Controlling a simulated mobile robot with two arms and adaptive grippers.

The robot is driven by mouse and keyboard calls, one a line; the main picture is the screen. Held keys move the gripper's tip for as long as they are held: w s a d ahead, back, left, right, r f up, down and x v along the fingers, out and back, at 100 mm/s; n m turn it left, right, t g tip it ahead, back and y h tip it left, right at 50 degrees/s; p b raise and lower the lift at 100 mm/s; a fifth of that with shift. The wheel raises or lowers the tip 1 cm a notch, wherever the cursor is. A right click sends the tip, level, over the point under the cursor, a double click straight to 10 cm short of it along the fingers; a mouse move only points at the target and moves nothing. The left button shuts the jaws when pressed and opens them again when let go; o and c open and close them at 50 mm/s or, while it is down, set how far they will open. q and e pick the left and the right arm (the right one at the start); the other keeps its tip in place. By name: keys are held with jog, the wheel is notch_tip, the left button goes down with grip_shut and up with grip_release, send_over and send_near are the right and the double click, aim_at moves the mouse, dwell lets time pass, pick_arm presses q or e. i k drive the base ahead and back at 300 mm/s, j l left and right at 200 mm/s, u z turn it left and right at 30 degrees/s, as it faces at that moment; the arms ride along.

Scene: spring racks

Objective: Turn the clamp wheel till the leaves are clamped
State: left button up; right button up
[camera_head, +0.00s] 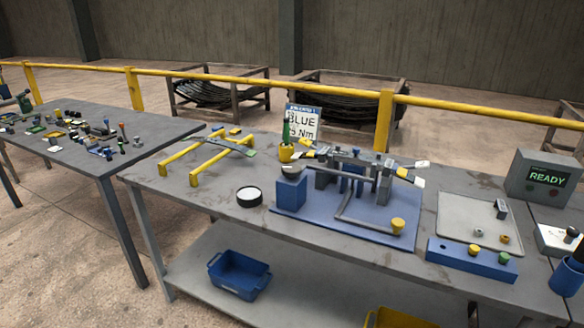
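The spring leaves (355,157) are grey strips lying across a fixture on the blue base plate (330,222), on the near workbench. Tagged ends stick out at the right. Grey uprights and a blue centre piece stand under and around the leaves. A grey round piece, possibly the clamp wheel, (291,169) sits atop a blue block (291,191) at the fixture's left. A bent grey bar (366,222) with a yellow knob (398,226) lies at the front. I cannot tell how tightly the leaves are held. Neither gripper is in view.
Yellow rails (180,163) and a round tin (249,196) are left. A grey tray (455,211), a blue button bar (470,260) and a READY display (546,177) are right. The bench front at left is clear.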

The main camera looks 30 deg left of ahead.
aim_at(291, 170)
jog(key=i+j+u, duration=0.1)
jog(key=i+u, duration=0.45)
jog(key=u, duration=0.2)
